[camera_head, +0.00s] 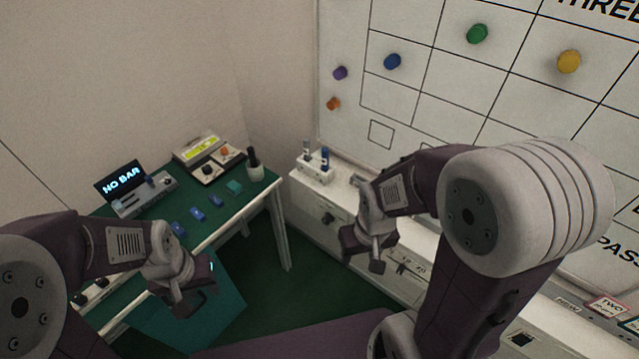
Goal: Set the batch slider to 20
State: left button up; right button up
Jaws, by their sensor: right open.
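A grey panel (128,209) with small controls stands on the green-topped table at the left, below a dark screen (121,181) reading "NO BAR". A second device (208,158) with a yellow display and dark and orange controls sits behind it to the right. I cannot tell which one carries the batch slider, and no slider scale is readable. My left gripper (190,287) hangs in front of the table's near edge, apart from both devices; its fingers are not clear. My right gripper (364,254) is open and empty, right of the table, before the white cabinet.
Several blue and teal blocks (197,214) lie on the table (160,207), with a pale cup (255,173) holding a dark item. A white holder (314,169) with blue-marked pens stands on the cabinet ledge. A whiteboard (420,60) carries coloured magnets. Green floor is open between table and cabinet.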

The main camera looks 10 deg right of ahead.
aim_at(401, 269)
jog(key=z, duration=1.75)
